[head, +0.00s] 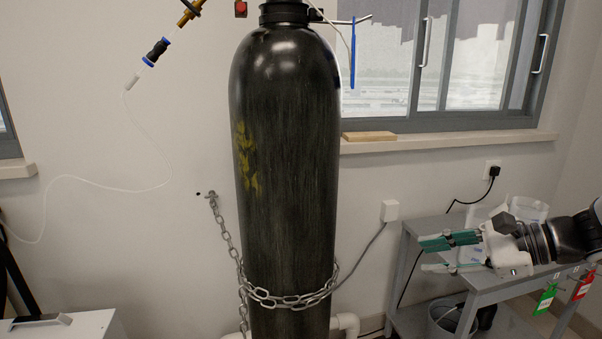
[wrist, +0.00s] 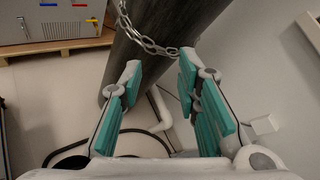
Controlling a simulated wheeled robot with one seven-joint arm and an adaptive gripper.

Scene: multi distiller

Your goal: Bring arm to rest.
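My gripper (head: 450,254) is at the right of the head view, in front of a grey side table, with its fingers pointing left. In the wrist view my gripper (wrist: 158,98) shows two teal-padded fingers spread wide apart. Nothing is between the pads. The dark gas cylinder (head: 285,170) stands upright in the middle of the head view, left of my gripper and apart from it. In the wrist view the cylinder (wrist: 165,35) lies beyond the fingertips.
A chain (head: 290,298) loops around the cylinder. The grey side table (head: 500,289) stands at the right, with a bin (head: 447,318) below and green (head: 545,299) and red (head: 584,286) tags. A window sill (head: 450,141) runs behind. A thin tube (head: 100,188) hangs at the left.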

